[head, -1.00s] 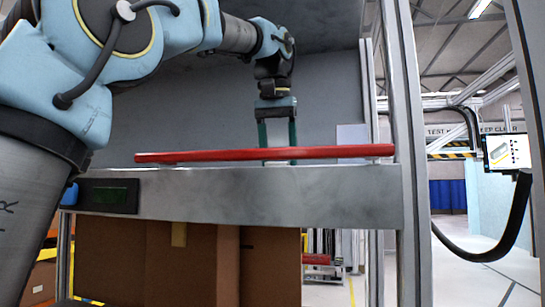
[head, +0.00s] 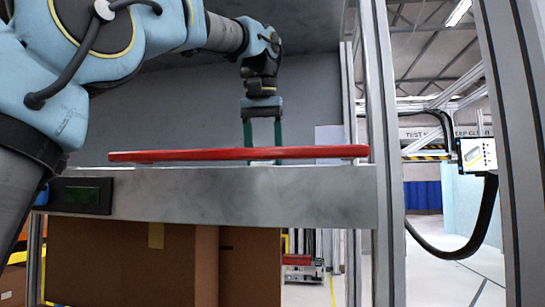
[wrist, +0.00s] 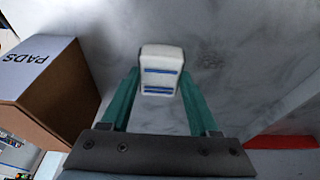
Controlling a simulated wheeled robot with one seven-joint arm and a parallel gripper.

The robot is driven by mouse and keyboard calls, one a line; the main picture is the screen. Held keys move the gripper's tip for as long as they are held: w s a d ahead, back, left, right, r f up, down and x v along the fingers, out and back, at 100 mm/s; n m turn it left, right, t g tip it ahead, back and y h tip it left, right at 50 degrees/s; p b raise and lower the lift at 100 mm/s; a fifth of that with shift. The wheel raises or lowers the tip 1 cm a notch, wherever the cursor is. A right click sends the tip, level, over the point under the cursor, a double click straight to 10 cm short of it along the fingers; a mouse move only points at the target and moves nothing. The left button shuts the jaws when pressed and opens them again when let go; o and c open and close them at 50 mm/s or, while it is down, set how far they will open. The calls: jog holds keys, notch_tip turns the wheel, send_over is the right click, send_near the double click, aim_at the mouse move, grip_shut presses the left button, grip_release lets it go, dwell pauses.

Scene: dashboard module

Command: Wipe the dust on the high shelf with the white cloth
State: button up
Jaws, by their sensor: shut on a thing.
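The white cloth (wrist: 161,72), a small folded pad with blue stripes, is held between the green fingers of my gripper (wrist: 160,85) in the wrist view. In the head view my gripper (head: 263,150) points down over the high shelf (head: 240,195), behind the red rail, which hides the fingertips and cloth. The shelf's grey, mottled top (wrist: 255,75) fills much of the wrist view. A faint dark speckled patch, perhaps dust (wrist: 210,60), shows just right of the cloth. I cannot tell whether the cloth touches the surface.
The red rail (head: 200,155) runs along the shelf's front edge. A cardboard box marked PADS (wrist: 40,85) is left in the wrist view. A metal post (head: 384,180) stands at the shelf's right end. Large brown boxes (head: 130,260) are below the shelf.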

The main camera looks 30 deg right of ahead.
jog(key=shift+w+a+f, duration=0.1)
jog(key=shift+w+a, duration=3.1)
jog(key=shift+a, duration=0.25)
notch_tip(320, 180, up, 6)
